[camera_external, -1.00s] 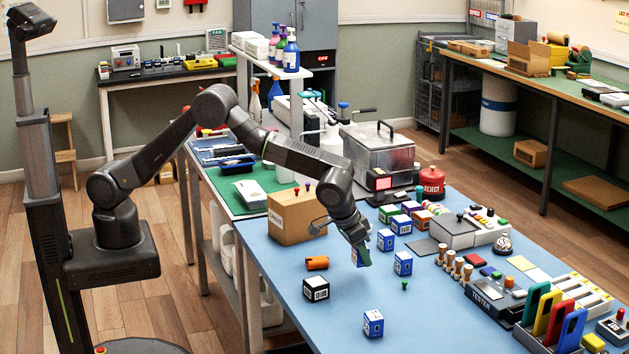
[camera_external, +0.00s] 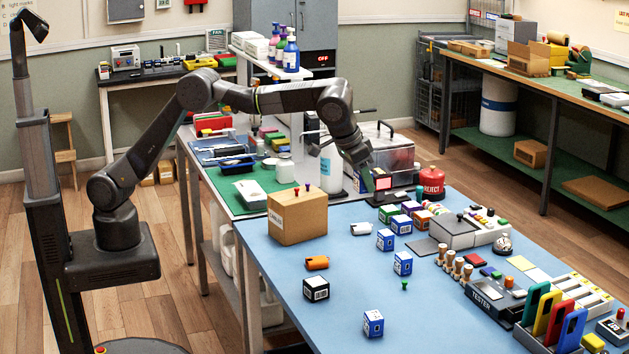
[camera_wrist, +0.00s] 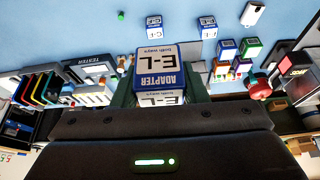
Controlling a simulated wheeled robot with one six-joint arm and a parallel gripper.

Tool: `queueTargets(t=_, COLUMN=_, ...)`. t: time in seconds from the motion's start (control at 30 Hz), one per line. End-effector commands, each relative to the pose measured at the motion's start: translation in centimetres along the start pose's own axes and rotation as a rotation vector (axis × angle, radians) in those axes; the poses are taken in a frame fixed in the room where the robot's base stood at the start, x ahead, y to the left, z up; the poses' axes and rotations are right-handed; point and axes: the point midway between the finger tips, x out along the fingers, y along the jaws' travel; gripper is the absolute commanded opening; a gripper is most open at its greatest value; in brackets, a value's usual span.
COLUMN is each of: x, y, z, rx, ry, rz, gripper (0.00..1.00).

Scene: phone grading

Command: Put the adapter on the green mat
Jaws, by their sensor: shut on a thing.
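My gripper (camera_external: 367,178) is raised above the back of the blue table. In the wrist view its fingers (camera_wrist: 160,95) are shut on the adapter (camera_wrist: 158,68), a blue and white box marked "ADAPTER" and "E-L". The adapter is hard to make out in the external view. The green mat (camera_external: 250,205) lies on the bench to the left, behind the cardboard box. My gripper is to the right of the mat and apart from it.
Similar blue and white boxes (camera_external: 402,263) stand on the table. A tray (camera_external: 234,190) sits on the mat.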

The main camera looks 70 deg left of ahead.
Motion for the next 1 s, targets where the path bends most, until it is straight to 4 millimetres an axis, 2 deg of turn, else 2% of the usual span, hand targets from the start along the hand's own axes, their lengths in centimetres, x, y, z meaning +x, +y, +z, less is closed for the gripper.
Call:
queueTargets(t=0.03, x=-1.0, y=0.0, z=-0.5, rx=-0.001, ry=0.003, rz=0.002, gripper=0.18)
queueTargets(t=0.23, x=-3.6, y=0.0, z=-1.5, rx=0.000, ry=0.001, rz=0.001, gripper=0.18)
queueTargets(t=0.43, x=-3.0, y=-4.0, z=-3.2, rx=-0.033, ry=-0.003, rz=-0.016, gripper=0.18)
queueTargets(t=0.57, x=-2.6, y=-7.6, z=-4.5, rx=-0.064, ry=-0.004, rz=-0.029, gripper=0.18)
queueTargets(t=0.67, x=-2.4, y=-11.3, z=-5.6, rx=-0.093, ry=-0.006, rz=-0.042, gripper=0.18)
queueTargets(t=0.77, x=-2.1, y=-15.9, z=-6.7, rx=-0.132, ry=-0.007, rz=-0.058, gripper=0.18)
queueTargets(t=1.0, x=-2.0, y=-29.0, z=-7.9, rx=-0.240, ry=-0.010, rz=-0.103, gripper=0.18)
